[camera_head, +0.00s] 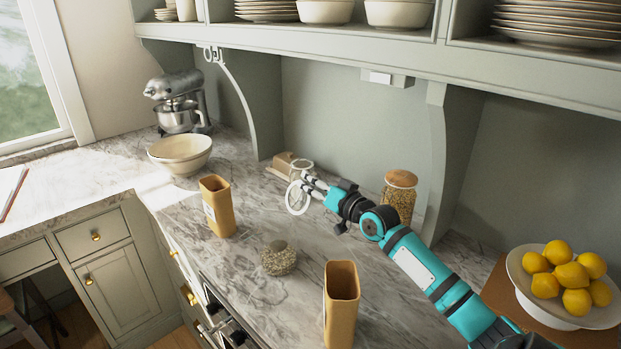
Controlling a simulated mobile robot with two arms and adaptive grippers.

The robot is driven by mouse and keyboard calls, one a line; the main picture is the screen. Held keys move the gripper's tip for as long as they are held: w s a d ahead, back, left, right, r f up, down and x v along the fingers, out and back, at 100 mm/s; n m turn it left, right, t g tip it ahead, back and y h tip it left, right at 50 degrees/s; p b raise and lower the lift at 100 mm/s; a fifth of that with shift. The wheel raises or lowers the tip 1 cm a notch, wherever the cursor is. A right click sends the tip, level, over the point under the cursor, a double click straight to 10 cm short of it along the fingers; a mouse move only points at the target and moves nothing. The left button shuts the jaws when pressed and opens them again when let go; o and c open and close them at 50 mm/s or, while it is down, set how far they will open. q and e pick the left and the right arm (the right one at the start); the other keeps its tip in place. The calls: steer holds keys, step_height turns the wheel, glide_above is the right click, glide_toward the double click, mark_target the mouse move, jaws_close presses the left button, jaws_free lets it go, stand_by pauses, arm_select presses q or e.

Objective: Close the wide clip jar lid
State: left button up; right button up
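A pale round lid or ring (291,203) stands tilted on edge over the marble counter, near the middle of the camera_head view. Behind it is a small clear jar-like shape (302,166), likely the wide clip jar's body; much of it is hidden or too faint to make out. My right gripper (309,184) is at the ring's right edge, with its arm coming in from the lower right. Its pale fingers overlap the ring in the picture. I cannot tell whether they touch it or grip it. My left gripper is out of view.
A filled jar with a wooden lid (400,197) stands behind my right arm. Tan containers (218,207) (341,305) and a low jar (279,259) stand in front. A cream bowl (180,154) and mixer (176,103) are left; lemons in a bowl (567,305) right. Shelves overhang.

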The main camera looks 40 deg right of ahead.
steer(key=shift+w, duration=0.5)
jaws_close()
